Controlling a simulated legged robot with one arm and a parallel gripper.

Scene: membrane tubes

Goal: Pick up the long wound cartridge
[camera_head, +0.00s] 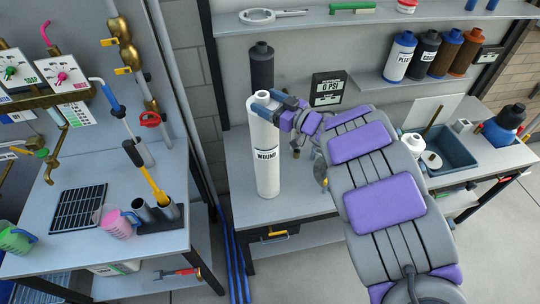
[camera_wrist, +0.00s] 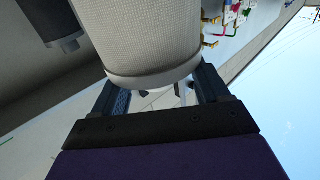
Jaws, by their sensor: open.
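The long wound cartridge (camera_head: 267,172) is a tall white cylinder with a "WOUND" label. It stands upright on the grey bench in the head view. My gripper (camera_head: 270,99) is at its top end, reaching in from the right, with the fingers open. In the wrist view the cartridge (camera_wrist: 140,40) shows as a white textured cylinder with a smooth end rim, between or just in front of the two fingers (camera_wrist: 158,90). I cannot tell whether either finger touches it.
A dark cylinder (camera_head: 261,66) stands close behind the cartridge. A shelf (camera_head: 372,95) carries several labelled bottles. A blue-grey basin (camera_head: 452,150) sits at right. The bench's front edge (camera_head: 285,217) is close to the cartridge.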

